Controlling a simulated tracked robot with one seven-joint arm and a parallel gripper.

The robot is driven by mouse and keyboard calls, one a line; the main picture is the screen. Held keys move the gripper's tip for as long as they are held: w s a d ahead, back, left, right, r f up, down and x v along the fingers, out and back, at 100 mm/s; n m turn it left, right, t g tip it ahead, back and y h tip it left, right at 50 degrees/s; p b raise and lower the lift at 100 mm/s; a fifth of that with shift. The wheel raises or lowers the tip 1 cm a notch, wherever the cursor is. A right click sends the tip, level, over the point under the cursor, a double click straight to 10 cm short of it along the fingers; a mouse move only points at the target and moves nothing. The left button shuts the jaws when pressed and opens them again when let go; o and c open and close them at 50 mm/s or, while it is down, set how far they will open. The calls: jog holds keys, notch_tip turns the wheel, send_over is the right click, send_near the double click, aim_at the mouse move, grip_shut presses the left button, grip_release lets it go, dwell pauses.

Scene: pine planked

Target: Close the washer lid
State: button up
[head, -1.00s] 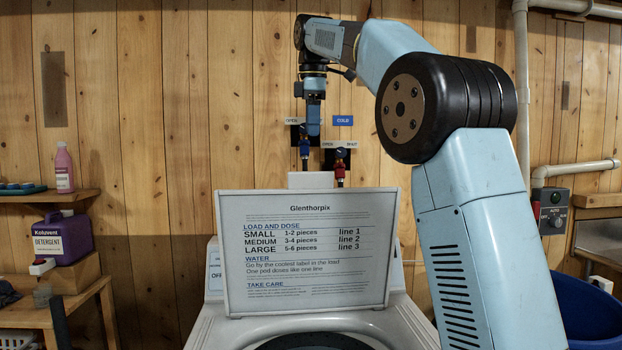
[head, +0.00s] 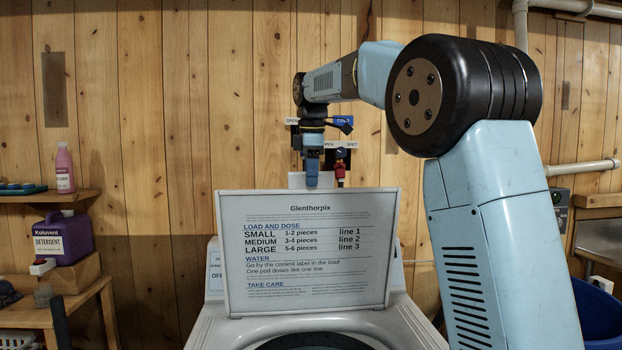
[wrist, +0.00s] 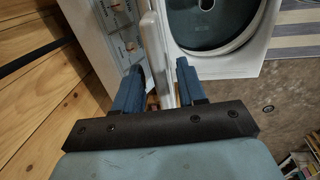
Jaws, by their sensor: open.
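The washer lid (head: 330,215) stands upright, its label panel facing me in the head view. The white washer (head: 212,322) is open below it, with the dark tub opening (head: 312,343) partly in view. My gripper (head: 312,182) points down at the lid's top edge near its middle. In the wrist view my gripper (wrist: 159,78) is open, with the lid (wrist: 157,45) seen edge-on between its two blue fingers. The fingers lie on either side of the lid; I cannot tell whether either touches it. The tub (wrist: 207,25) shows to the right of the lid.
Behind the lid are water taps, one red (head: 340,172), on the plank wall. A purple detergent jug (head: 62,238) and a pink bottle (head: 64,168) stand at the left. A blue bin (head: 597,310) is at the lower right.

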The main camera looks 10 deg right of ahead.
jog(key=shift+w+f, duration=0.1)
jog(key=shift+f, duration=0.45)
jog(key=shift+c, duration=0.4)
grip_shut()
